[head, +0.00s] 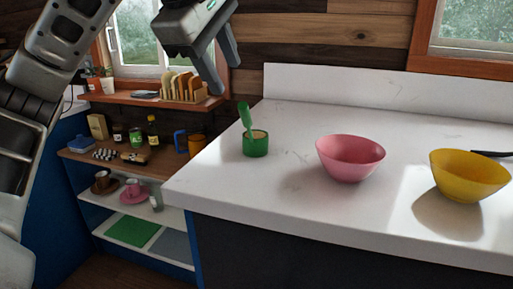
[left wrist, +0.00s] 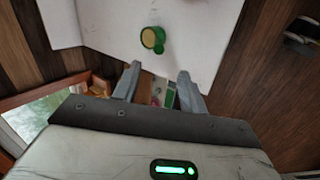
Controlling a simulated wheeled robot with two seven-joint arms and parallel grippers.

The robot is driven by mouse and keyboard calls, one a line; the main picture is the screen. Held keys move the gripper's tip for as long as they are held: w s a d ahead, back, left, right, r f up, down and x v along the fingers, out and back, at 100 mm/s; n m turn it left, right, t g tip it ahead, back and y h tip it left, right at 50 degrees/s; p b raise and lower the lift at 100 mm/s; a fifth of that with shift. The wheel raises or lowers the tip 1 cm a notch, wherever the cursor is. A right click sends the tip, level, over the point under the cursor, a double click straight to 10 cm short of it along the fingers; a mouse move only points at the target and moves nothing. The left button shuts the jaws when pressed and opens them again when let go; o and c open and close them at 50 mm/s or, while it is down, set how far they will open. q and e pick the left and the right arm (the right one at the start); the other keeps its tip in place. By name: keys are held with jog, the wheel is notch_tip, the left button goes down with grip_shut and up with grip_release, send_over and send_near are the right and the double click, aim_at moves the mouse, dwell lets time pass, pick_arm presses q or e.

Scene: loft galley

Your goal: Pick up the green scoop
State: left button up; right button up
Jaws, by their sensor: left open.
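The left wrist view shows the scoop (left wrist: 159,48) and the pot (left wrist: 148,38) from above, beyond the fingertips. My left gripper (head: 216,80) is open and empty, above and to the left of the scoop, apart from it. Its two fingers (left wrist: 158,75) show spread in the left wrist view. My right gripper is not in view.
A pink bowl (head: 350,158) and a yellow bowl (head: 468,176) stand on the counter (head: 300,215) right of the pot. A black handle (head: 491,154) shows at the right edge. Left are shelves with cups and jars, and a toast rack (head: 184,88).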

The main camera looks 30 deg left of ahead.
aim_at(239, 103)
pick_arm(q)
jog(key=x, duration=0.8)
jog(key=shift+w+f, duration=0.15)
jog(key=shift+f, duration=0.1)
jog(key=shift+p+x, duration=0.4)
jog(key=shift+x, duration=2.25)
jog(key=shift+w+a+r, duration=0.1)
jog(key=shift+r, duration=0.05)
grip_shut()
